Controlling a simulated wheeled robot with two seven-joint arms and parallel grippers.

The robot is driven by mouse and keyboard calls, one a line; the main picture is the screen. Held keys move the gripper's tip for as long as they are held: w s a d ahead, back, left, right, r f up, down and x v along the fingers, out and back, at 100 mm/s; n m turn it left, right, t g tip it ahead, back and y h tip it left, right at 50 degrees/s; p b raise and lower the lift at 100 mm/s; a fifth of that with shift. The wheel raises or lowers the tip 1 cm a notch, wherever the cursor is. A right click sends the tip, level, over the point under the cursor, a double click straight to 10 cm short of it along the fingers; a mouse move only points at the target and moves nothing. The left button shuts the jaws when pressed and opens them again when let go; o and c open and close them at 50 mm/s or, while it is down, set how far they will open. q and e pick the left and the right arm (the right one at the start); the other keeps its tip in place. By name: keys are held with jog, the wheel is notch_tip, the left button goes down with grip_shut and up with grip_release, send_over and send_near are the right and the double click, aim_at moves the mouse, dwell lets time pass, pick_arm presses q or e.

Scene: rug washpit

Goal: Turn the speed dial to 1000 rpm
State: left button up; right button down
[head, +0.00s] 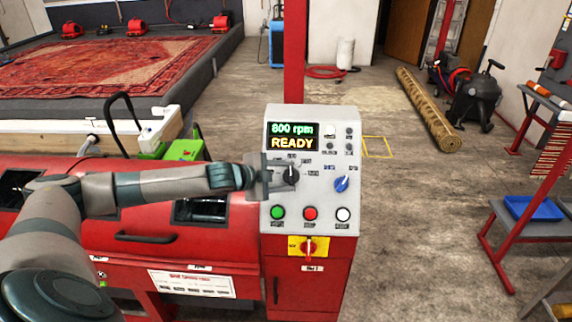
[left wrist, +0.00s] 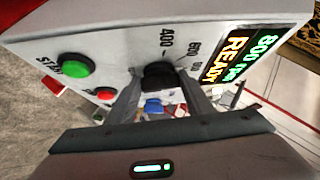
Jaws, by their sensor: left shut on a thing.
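The black speed dial (head: 291,175) sits on the sloped face of the grey control panel (head: 280,235), under a display (head: 291,137) that reads "800 rpm" and "READY". My left gripper (head: 279,176) reaches in from the left and is shut on the dial. In the left wrist view the dial (left wrist: 158,76) lies between the two fingers, with printed numbers such as 400 around it. The dial's pointer is hard to make out behind the fingers. A blue dial (head: 341,184) is to the right. My right gripper is not in view.
Green (head: 278,213), red (head: 310,214) and white (head: 343,214) buttons sit in a row below the dials. A red switch on a yellow plate (head: 309,247) is lower. A red post (head: 294,60) rises behind the panel. Open floor lies to the right.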

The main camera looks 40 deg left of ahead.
pick_arm(q)
jog(key=r+m+g+p, duration=0.1)
jog(key=p, duration=0.2)
jog(key=shift+w+a+m, duration=0.1)
jog(key=shift+w+m, duration=0.05)
jog(key=shift+m, duration=0.15)
jog(key=shift+w+m+g+p, duration=0.1)
jog(key=shift+m+g+p, duration=0.5)
jog(key=shift+m+p, duration=0.15)
jog(key=shift+f+m+g, duration=0.1)
jog(key=shift+m+g, duration=0.5)
jog(key=shift+m, duration=0.05)
jog(key=shift+w+m+g, duration=0.15)
jog(key=shift+m+g, duration=1.05)
jog(key=shift+m, duration=0.4)
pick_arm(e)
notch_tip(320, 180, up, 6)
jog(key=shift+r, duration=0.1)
pick_arm(q)
jog(key=o, duration=1)
jog(key=shift+o, duration=0.2)
